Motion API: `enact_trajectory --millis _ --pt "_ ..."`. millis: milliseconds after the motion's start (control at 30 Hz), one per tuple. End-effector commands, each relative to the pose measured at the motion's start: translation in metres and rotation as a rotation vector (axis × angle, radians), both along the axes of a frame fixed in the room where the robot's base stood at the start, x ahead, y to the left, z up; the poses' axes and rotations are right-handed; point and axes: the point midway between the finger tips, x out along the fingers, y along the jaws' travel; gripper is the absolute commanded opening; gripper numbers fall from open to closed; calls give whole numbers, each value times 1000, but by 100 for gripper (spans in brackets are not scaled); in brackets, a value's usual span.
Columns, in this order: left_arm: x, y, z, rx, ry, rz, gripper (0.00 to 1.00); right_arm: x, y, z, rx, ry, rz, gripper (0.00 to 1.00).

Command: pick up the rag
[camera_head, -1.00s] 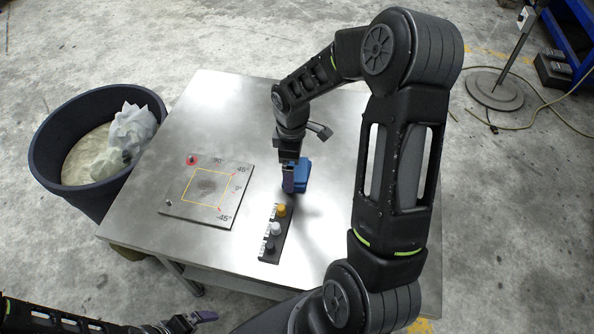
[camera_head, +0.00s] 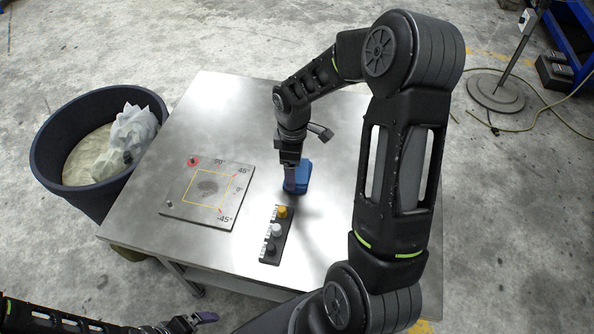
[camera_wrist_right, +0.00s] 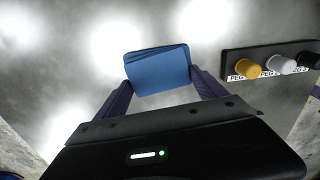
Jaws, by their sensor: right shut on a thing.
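The rag is a folded blue cloth (camera_head: 302,178) on the metal table, and it also shows in the right wrist view (camera_wrist_right: 158,68). My right gripper (camera_head: 291,186) points down at the rag, and in the right wrist view its two purple fingers (camera_wrist_right: 160,88) stand on either side of the rag's near part. The right gripper is shut on the rag. The rag appears to be at table height; I cannot tell whether it is lifted. My left gripper (camera_head: 196,321) is at the bottom left, off the table, and its jaw state is unclear.
A peg strip (camera_head: 270,257) with orange, white and dark pegs lies just in front of the rag. A square marked plate (camera_head: 180,212) lies to the left on the table (camera_head: 325,240). A dark bin (camera_head: 62,128) holding crumpled pale material stands left of the table.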

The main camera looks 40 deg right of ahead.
Motion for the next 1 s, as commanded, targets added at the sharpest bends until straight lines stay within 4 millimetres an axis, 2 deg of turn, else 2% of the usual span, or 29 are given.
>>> enact_trajectory --millis 167,267,600,700,800,1000 --pt "0 0 0 0 0 0 100 0 0 5 0 -1 0 41" --pt "0 0 0 0 0 0 100 1 0 16 -1 -4 0 41" --pt "0 0 0 0 0 0 100 1 0 79 -1 -5 0 41" --pt "0 0 0 0 0 0 100 1 0 92 -1 -4 -1 41" --pt "0 0 0 0 0 0 100 0 0 99 -1 -2 0 41" --pt "0 0 0 0 0 0 100 0 0 100 0 0 0 41"
